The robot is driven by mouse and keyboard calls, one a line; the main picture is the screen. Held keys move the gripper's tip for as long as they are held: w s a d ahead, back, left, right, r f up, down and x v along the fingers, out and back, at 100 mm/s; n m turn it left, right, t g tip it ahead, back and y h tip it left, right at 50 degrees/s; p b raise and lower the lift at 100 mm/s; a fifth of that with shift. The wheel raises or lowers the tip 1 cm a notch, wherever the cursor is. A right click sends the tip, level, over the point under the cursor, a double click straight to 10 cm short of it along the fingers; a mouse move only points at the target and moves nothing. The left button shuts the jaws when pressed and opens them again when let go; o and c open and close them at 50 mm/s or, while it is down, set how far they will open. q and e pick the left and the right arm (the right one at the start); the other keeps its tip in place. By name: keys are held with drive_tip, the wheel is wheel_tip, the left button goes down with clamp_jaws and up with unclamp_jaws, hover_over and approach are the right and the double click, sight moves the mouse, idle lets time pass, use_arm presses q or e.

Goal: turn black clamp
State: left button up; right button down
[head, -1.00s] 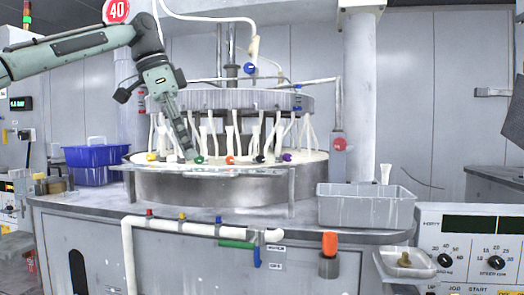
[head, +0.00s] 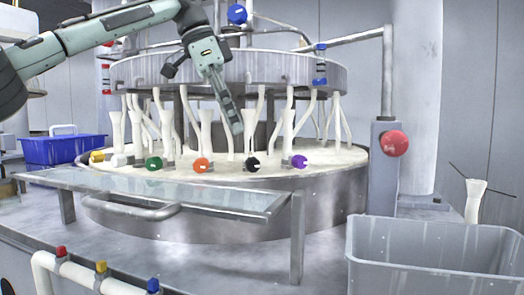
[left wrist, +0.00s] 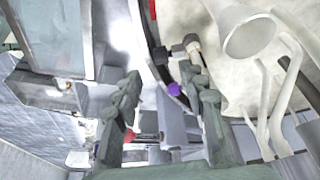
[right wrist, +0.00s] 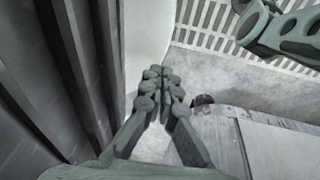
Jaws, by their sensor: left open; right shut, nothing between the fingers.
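The black clamp (head: 253,164) sits in the row of coloured clamps along the front rim of the round platen. My left gripper (head: 236,130) hangs tilted just above it and slightly left, apart from it. In the left wrist view my left gripper (left wrist: 166,93) has its fingers spread, with nothing held. A dark clamp (left wrist: 190,45), likely the black one, shows beyond the fingertips, with the purple clamp (left wrist: 174,89) between the fingers but farther off. My right gripper (right wrist: 160,73) shows only in the right wrist view, shut and empty.
Orange (head: 202,165), green (head: 153,164) and purple (head: 299,162) clamps flank the black one. Pale hoses rise behind them. A glass-topped shelf (head: 180,192) with a handle stands in front. A grey bin (head: 430,250) is at lower right, a blue bin (head: 62,150) at left.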

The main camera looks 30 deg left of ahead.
sight(250, 158)
use_arm(q)
drive_tip(key=x, duration=0.6)
drive_tip(key=shift+w, duration=0.1)
drive_tip(key=shift+x, duration=0.8)
clamp_jaws()
